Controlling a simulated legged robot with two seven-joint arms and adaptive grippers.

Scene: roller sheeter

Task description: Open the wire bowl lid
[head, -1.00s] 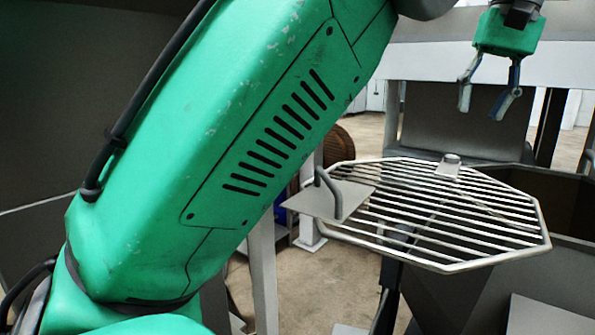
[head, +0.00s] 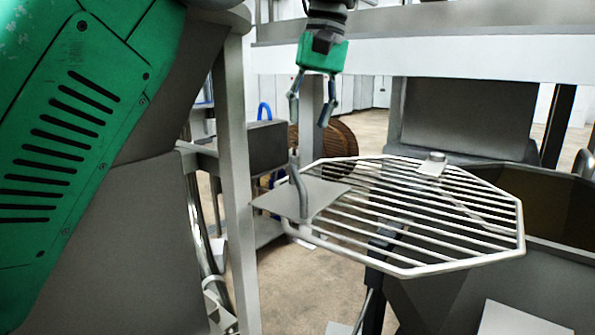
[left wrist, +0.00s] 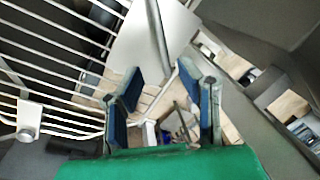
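The wire bowl lid (head: 430,255) is a grey octagonal grid that lies roughly level in the middle right of the head view. A flat plate (head: 325,199) with an upright bent handle (head: 298,190) sits at its left side. My left gripper (head: 310,112) is open and empty, pointing down above and behind the handle. In the left wrist view the open fingers (left wrist: 160,95) show with the plate (left wrist: 140,40) and handle (left wrist: 157,40) beyond them, and the lid bars (left wrist: 60,60) at left. The fingers appear apart from the handle. My right gripper is not in view.
A grey metal bowl or hopper (head: 500,270) stands below and right of the lid. A grey post (head: 236,190) stands left of the plate. A white beam (head: 440,58) crosses behind, with a wooden reel (head: 335,150) on the floor.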

